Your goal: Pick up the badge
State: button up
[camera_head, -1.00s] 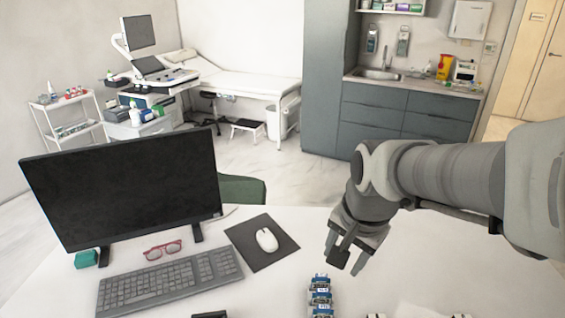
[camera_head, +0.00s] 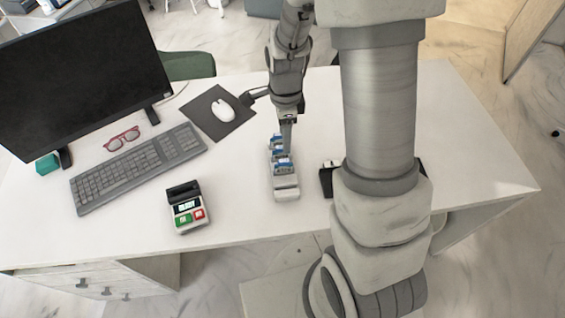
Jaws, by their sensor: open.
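I cannot make out a badge in the head view; my arm hides part of the desk's right side. My gripper (camera_head: 287,146) points down over the middle of the desk, just above or at a pale holder (camera_head: 286,190) with several blue-and-white items (camera_head: 281,160) in a row. Its jaws are open, seen nearly edge-on. I cannot tell whether a finger touches the blue items. A dark tray-like thing (camera_head: 326,183) with small white pieces shows partly, to the right of the holder and behind my arm.
A card terminal (camera_head: 188,207) stands near the desk's front edge. The keyboard (camera_head: 140,168), red glasses (camera_head: 122,138), monitor (camera_head: 85,75), teal box (camera_head: 48,164) and mouse (camera_head: 223,110) on its dark mat (camera_head: 207,122) lie left. The desk's far right (camera_head: 480,150) is clear.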

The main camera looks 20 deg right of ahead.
aim_at(284, 160)
notch_tip(284, 160, down, 13)
jog(key=shift+a+f, duration=0.1)
dwell(0.6)
jog(key=shift+w, duration=0.1)
grip_shut()
